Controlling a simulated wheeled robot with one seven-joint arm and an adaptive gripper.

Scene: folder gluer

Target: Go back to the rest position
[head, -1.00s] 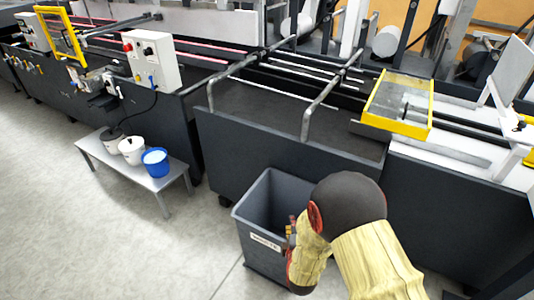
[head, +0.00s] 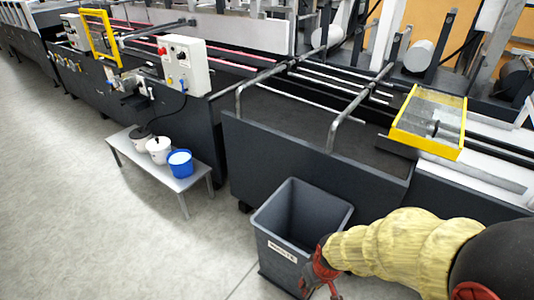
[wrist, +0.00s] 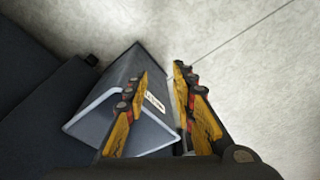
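My gripper (wrist: 160,92) shows in the wrist view with its two worn yellow fingers spread apart and nothing between them. In the head view my gripper (head: 320,277) is at the lower middle, low beside the front right of the grey waste bin (head: 277,250). My arm, in a yellowish sleeve, reaches in from the right. The bin also shows in the wrist view (wrist: 120,92), behind the fingers, with its white label. I cannot tell whether the gripper touches the bin. The bin's floor is hidden.
The folder gluer (head: 310,160) runs along the back, with a yellow-framed guard (head: 398,132) at right. The floor (head: 80,220) at left is clear.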

